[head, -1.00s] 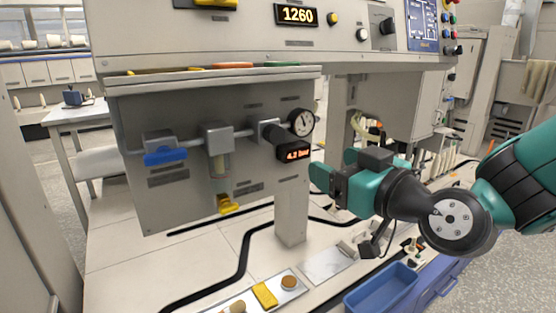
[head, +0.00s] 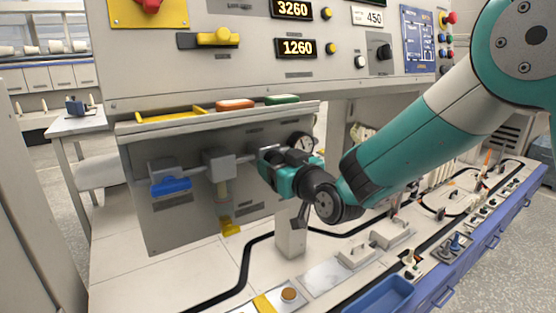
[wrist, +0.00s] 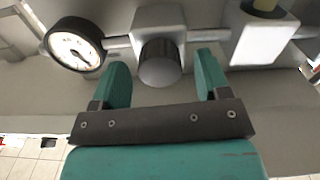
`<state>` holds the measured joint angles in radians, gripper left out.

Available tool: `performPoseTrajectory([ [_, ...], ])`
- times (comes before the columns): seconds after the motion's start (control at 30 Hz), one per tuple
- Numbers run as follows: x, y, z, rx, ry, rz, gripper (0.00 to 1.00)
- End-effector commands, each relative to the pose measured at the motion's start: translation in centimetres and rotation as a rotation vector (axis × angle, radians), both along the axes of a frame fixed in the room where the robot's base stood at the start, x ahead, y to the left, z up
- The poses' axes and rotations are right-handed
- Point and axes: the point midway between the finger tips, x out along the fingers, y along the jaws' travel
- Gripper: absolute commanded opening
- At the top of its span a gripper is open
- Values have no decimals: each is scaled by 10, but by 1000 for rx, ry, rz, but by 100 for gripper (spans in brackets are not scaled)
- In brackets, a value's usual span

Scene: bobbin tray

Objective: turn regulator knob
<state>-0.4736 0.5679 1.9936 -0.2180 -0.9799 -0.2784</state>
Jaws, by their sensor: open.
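The regulator knob (wrist: 160,63) is a dark grey ribbed cylinder on a light grey block in the wrist view. My gripper (wrist: 160,72) is open, with one teal finger on each side of the knob and a visible gap on both sides. The knob lies between the fingertips in the picture; how deep the fingers reach around it I cannot tell. In the head view my gripper (head: 265,158) is at the panel and hides the knob. The round pressure gauge (wrist: 75,45) is left of the knob in the wrist view and also shows in the head view (head: 301,143).
A blue valve handle (head: 171,186) and a yellow valve handle (head: 230,226) are on the same pipe panel, left of my gripper. A shelf edge (head: 215,118) overhangs it. A blue bin (head: 380,297) is at the front.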

Motion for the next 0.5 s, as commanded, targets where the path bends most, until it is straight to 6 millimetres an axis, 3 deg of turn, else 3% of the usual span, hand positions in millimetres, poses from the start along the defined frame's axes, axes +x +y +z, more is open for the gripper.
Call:
performPoseTrajectory([
  [0.33, 4, 3, 0, -1, -1, 0, 69],
  [0.5, 4, 2, 0, -1, -1, 0, 30],
])
